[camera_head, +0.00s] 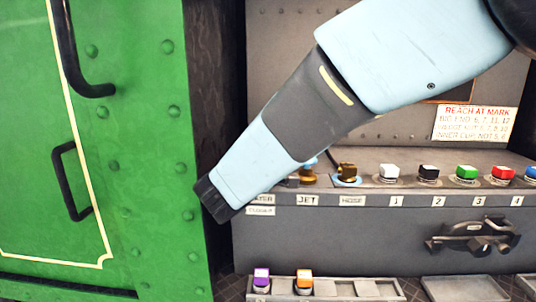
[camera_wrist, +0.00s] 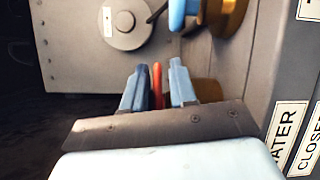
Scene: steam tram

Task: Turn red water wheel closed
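The red water wheel (camera_wrist: 157,84) shows edge-on in the wrist view as a narrow upright red strip. A brass fitting (camera_wrist: 208,90) is beside it, partly behind my right finger. My gripper (camera_wrist: 158,68) has its two pale blue fingers on either side of the wheel. Narrow gaps seem to show between the wheel and the fingers, so they look apart from it. A "WATER" label (camera_wrist: 284,135) and a "CLOSED" label (camera_wrist: 306,145) are on the panel at right. In the head view my arm hides the wheel, and the fingers cannot be seen.
A blue handle on a brass fitting (camera_wrist: 222,14) is just above my gripper. A grey round disc (camera_wrist: 124,24) is on the wall. In the head view, a green riveted panel (camera_head: 135,160) is at left and a console (camera_head: 370,222) with colored buttons at right. Trays (camera_head: 385,288) are low in front.

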